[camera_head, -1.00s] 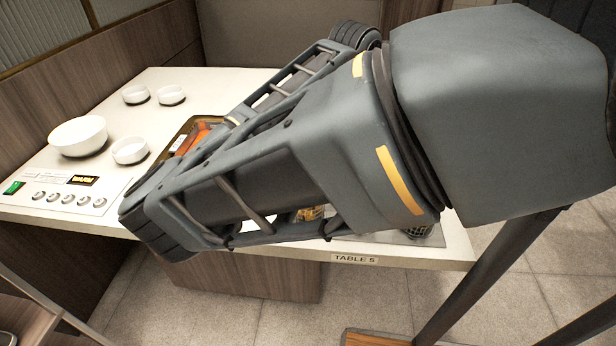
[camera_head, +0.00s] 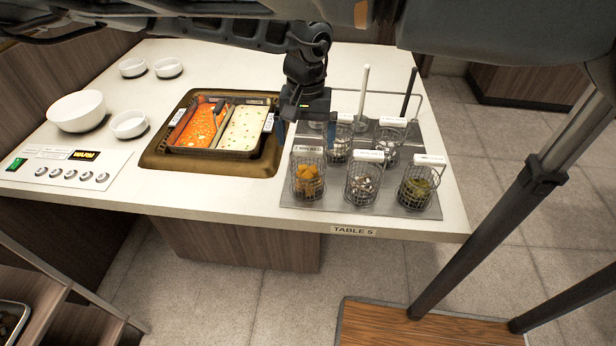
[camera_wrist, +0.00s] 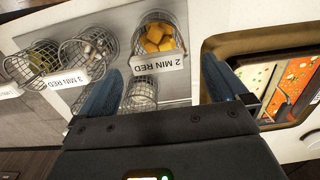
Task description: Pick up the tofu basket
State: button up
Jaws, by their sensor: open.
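The tofu basket, by its look, is the wire basket of yellow-orange cubes (camera_head: 308,186) at the tray's front left. It stands upright under a white tag. In the wrist view this basket (camera_wrist: 160,36) lies ahead of the fingertips, its tag reading "2 MIN RED". My gripper (camera_head: 305,124) is over the back left of the tray, behind and above that basket. Its blue fingers (camera_wrist: 163,80) are spread apart. Another basket with pale contents (camera_wrist: 141,95) shows between them, lower down; I cannot tell its height gap to the fingers.
The grey tray (camera_head: 424,212) also holds baskets of grey-white pieces (camera_head: 362,184) and green pieces (camera_head: 416,190), plus others behind. Upright handles and a wire rail stand at the back. A divided pot (camera_head: 262,165) of red and white broth is left. White bowls (camera_head: 77,111) stand farther left.

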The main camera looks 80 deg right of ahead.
aim_at(308, 149)
jog(key=f, duration=0.6)
jog(key=shift+s+f+p, duration=0.25)
jog(key=shift+f+p, duration=0.15)
jog(key=shift+d, duration=0.1)
jog(key=c, duration=0.9)
jog(key=shift+r, duration=0.15)
notch_tip(308, 149, up, 10)
jog(key=shift+f+b, duration=0.1)
jog(key=shift+b, duration=0.2)
